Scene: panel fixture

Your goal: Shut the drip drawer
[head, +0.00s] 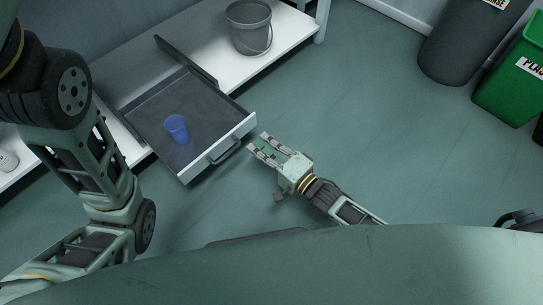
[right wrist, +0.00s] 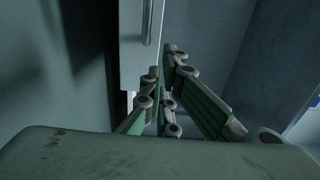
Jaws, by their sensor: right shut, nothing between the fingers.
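The drip drawer (head: 157,91) is a dark grey tray with a pale front (head: 240,130) and a bar handle (head: 225,151). It stands pulled out from the white unit. A blue cup (head: 177,129) stands inside it. My right gripper (head: 259,142) is shut and empty, just in front of the drawer front, near its right end. In the right wrist view the fingers (right wrist: 160,72) show close by the pale drawer front (right wrist: 132,60) and its handle (right wrist: 147,22); I cannot tell whether they touch it. My left arm shows at the left, but its gripper is out of view.
A grey bucket (head: 249,28) stands on the white shelf (head: 290,38) behind the drawer. A dark bin (head: 455,45) and a green bin (head: 510,85) stand at the upper right. The floor right of the drawer is clear.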

